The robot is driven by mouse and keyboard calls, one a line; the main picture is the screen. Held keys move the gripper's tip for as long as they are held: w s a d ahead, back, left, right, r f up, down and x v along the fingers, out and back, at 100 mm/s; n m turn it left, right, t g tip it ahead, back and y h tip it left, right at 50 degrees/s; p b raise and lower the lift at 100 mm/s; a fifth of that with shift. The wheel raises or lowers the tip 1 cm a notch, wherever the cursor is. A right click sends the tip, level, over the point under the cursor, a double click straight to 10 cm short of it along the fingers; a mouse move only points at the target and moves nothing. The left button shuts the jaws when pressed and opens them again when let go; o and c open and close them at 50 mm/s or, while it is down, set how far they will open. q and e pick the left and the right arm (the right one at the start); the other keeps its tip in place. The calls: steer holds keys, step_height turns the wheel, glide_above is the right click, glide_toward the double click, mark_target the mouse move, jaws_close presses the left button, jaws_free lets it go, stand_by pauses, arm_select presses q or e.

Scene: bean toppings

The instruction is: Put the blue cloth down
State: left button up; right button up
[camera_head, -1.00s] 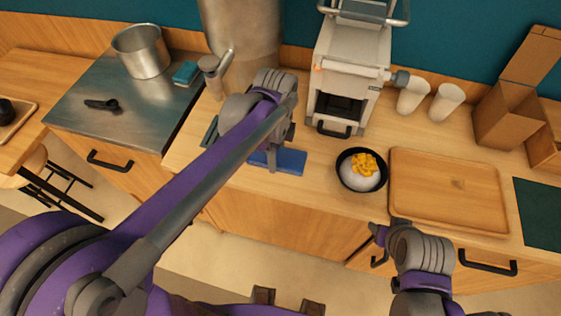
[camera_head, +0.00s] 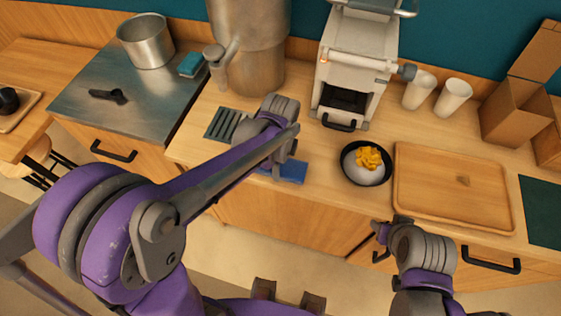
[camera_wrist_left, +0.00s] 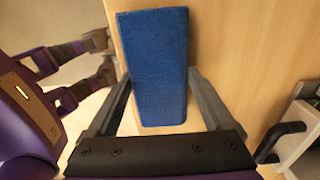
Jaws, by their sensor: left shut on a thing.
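The blue cloth (camera_head: 290,172) is a flat blue rectangle at the counter's front edge, left of the black bowl. In the left wrist view, the cloth (camera_wrist_left: 155,65) lies lengthwise between the two fingers of my left gripper (camera_wrist_left: 160,98), which is shut on it. In the head view, my left gripper (camera_head: 277,168) is at the cloth and my arm hides part of it. I cannot tell whether the cloth touches the counter. My right gripper (camera_head: 380,232) is low in front of the counter, away from the cloth; its jaw state is unclear.
A black bowl (camera_head: 345,175) with white and yellow food stands right of the cloth, beside a wooden tray (camera_head: 430,205). A dark slotted grate (camera_head: 222,124) lies left of my gripper. A white machine (camera_head: 350,60) and cups (camera_head: 453,97) stand behind.

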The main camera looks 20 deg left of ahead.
arm_select(q)
steer(key=o, duration=1.1)
steer(key=shift+f, duration=0.15)
steer(key=shift+c, duration=0.2)
steer(key=shift+r, duration=0.55)
step_height(320, 180, up, 11)
steer(key=p, duration=0.1)
steer(key=s+a+f+n+t, duration=0.2)
steer(key=s+n, duration=0.4)
steer(key=n, duration=0.3)
steer(key=s+a+f+n+t, duration=0.2)
steer(key=s+a+n+t, duration=0.1)
steer(key=s+n, duration=0.4)
steer(key=shift+a+f+n+t, duration=0.3)
steer(key=shift+a+n, duration=0.5)
steer(key=shift+n, duration=0.4)
